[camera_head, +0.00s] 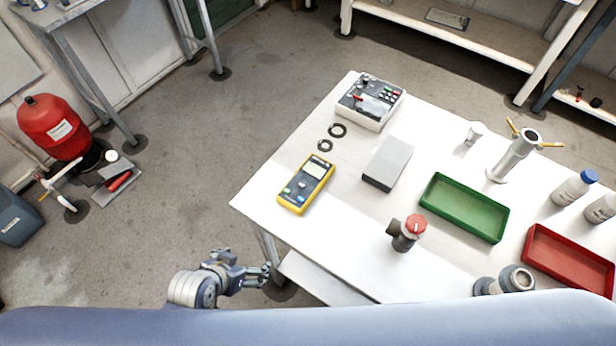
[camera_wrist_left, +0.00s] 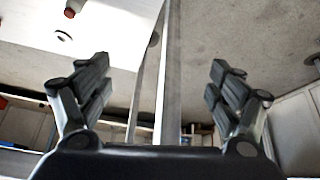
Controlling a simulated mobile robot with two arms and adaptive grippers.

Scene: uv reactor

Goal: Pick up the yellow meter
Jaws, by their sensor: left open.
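The yellow meter (camera_head: 306,184) lies flat on the white table (camera_head: 262,196), near its left edge. It has a dark face with a pale screen and a few buttons. My left gripper (camera_head: 266,274) is off the table's near left corner, apart from the meter and empty. In the left wrist view my left gripper (camera_wrist_left: 162,85) shows its two fingers spread wide, with a table leg and floor seen beyond them. I cannot make out the meter in the left wrist view. My right gripper is not in view.
A red-knobbed valve (camera_head: 406,232), green tray (camera_head: 464,207) and red tray (camera_head: 568,262) stand further right. A red tank (camera_head: 55,127) stands at left.

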